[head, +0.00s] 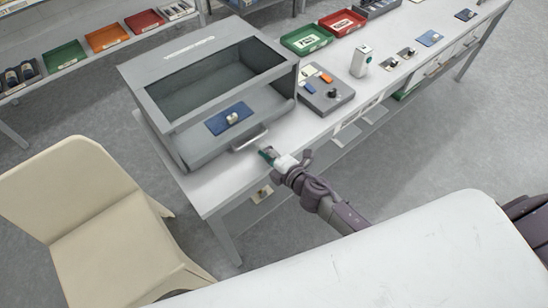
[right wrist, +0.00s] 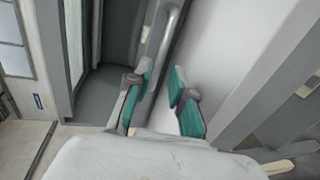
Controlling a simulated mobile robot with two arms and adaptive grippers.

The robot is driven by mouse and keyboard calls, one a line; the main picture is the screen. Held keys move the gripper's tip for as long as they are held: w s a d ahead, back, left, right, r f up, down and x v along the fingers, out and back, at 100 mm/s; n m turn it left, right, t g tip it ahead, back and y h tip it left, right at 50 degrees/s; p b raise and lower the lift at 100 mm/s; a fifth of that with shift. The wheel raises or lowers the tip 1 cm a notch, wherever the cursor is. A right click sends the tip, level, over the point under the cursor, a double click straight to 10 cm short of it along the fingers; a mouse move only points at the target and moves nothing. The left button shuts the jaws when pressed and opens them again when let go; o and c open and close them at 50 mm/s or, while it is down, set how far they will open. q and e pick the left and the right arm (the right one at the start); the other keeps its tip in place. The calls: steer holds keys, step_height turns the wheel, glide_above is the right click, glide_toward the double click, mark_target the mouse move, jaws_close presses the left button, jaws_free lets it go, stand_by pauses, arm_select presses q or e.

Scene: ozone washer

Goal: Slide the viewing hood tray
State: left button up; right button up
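The grey viewing hood (head: 190,58) stands on the white workbench at the left. Its open front shows a grey tray (head: 205,147) with a bar handle (head: 249,139) along its front edge. A blue mat (head: 218,124) with a small pale object (head: 232,118) lies on the tray. My right gripper (head: 268,154) is just in front of the handle's right end. In the right wrist view its teal-padded fingers (right wrist: 160,79) are apart with nothing between them, and the handle (right wrist: 166,42) runs beyond the left fingertip. My left gripper is not in view.
A grey control box (head: 325,97) with a dark knob stands right of the hood. A white device (head: 361,60) and green (head: 306,39) and red (head: 342,22) bins stand farther along the bench. A beige chair (head: 90,205) is at the left.

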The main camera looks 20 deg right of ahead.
steer(key=v, duration=0.5)
stand_by(0.4)
